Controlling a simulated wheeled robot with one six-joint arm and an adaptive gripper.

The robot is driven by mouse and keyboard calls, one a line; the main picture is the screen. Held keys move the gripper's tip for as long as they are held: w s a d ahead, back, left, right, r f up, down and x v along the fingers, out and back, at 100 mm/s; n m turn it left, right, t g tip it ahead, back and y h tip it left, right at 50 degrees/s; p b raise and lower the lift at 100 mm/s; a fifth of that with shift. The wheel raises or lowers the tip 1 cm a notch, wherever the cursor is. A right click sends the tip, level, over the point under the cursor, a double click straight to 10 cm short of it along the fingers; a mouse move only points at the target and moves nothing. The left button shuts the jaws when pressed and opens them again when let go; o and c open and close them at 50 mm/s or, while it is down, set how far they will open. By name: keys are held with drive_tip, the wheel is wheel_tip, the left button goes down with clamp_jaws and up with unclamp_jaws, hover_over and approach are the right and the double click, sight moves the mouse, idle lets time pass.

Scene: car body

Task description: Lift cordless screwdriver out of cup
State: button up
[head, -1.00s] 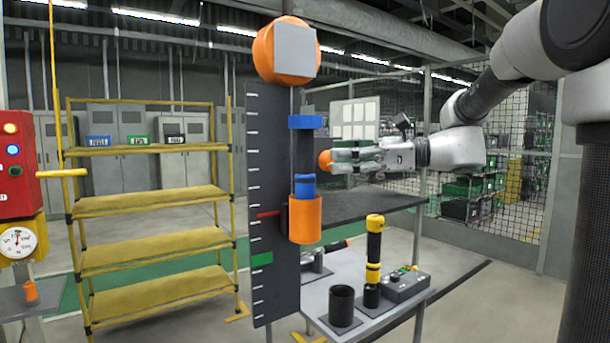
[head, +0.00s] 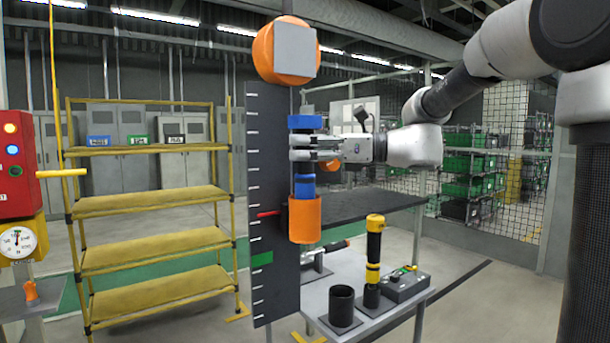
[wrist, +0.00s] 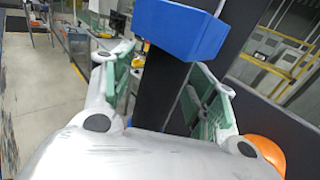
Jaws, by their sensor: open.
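The blue and black upright tool, which looks like the cordless screwdriver (head: 305,123), stands in an orange cup (head: 305,221) on the dark scale board. Its blue top and a lower blue collar show; its lower end is hidden in the cup. My gripper (head: 303,155) is open at the black handle, between top and collar. In the wrist view, the black handle (wrist: 160,90) stands between the two spread fingers (wrist: 160,85), with the blue top (wrist: 180,27) above them. I cannot tell whether either finger touches it.
An orange ball-like part (head: 331,165) is close behind my gripper. A dark shelf (head: 365,204) lies below my arm. A lower bench holds a black cup (head: 342,306), a yellow-black tool (head: 375,245) and a control box (head: 405,286). A yellow rack (head: 150,205) stands left.

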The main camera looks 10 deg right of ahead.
drive_tip(key=shift+r, duration=0.1)
drive_tip(key=c, duration=1.2)
drive_tip(key=shift+c, duration=0.2)
drive_tip(key=shift+r, duration=0.1)
drive_tip(key=shift+s+d+r, duration=0.1)
drive_tip(key=shift+s+r, duration=0.05)
drive_tip(key=shift+r, duration=0.15)
drive_tip(key=r, duration=1)
drive_tip(key=shift+s+d+r, duration=0.1)
drive_tip(key=shift+s+r, duration=0.1)
drive_tip(key=shift+r, duration=0.2)
drive_tip(key=s+d, duration=0.4)
drive_tip(key=s, duration=0.4)
drive_tip(key=s+d, duration=0.4)
drive_tip(key=s, duration=0.5)
drive_tip(key=shift+s+d, duration=0.15)
drive_tip(key=shift+d, duration=0.05)
drive_tip(key=shift+f, duration=0.1)
